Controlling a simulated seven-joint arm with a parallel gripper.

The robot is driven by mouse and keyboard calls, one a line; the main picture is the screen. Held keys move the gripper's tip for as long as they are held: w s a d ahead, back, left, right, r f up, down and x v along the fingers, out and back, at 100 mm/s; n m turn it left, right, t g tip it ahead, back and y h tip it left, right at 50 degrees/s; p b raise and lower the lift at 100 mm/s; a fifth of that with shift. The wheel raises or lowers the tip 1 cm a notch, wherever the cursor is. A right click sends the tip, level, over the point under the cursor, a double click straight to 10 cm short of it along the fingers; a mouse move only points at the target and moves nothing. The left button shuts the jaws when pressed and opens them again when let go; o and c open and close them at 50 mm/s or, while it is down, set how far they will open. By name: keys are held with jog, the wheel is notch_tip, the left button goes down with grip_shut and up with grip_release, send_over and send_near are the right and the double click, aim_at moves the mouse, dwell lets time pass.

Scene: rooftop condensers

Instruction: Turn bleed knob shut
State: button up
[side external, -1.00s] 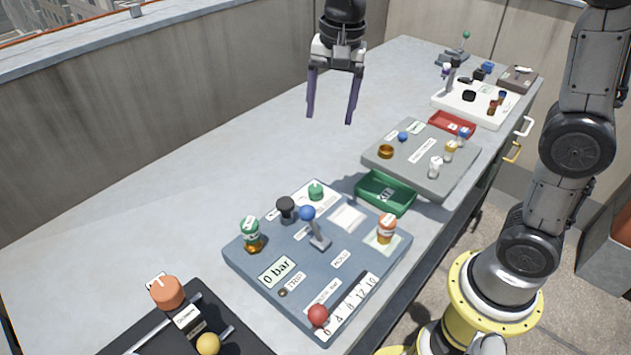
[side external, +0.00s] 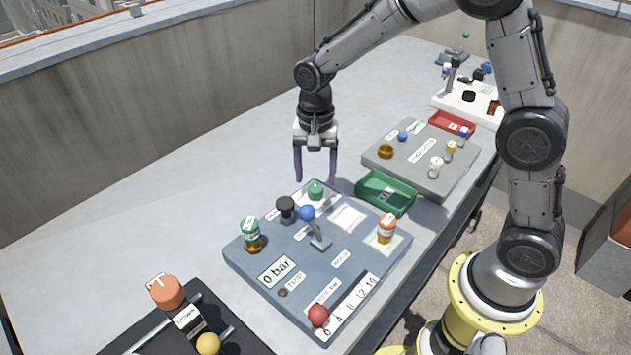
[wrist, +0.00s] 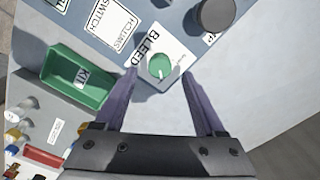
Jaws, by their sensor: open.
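The green bleed knob (side external: 316,191) stands on a white label at the far corner of the blue-grey panel (side external: 240,262). In the wrist view the knob (wrist: 160,66) shows beside the word BLEED, with a pale pointer mark on it. My gripper (side external: 315,180) points down above the knob, its two purple fingers spread. In the wrist view the fingers of my gripper (wrist: 161,72) lie to either side of the knob's line, with nothing between them. I cannot tell the exact height of the fingertips over the knob.
A black knob (side external: 285,206) stands close to the bleed knob. A blue-topped lever (side external: 308,214) rises from the panel nearby. A green tray (side external: 370,203) lies to the right. The table left of the panel is clear.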

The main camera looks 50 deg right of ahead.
aim_at(316, 192)
jog(key=shift+f, duration=1.45)
grip_shut()
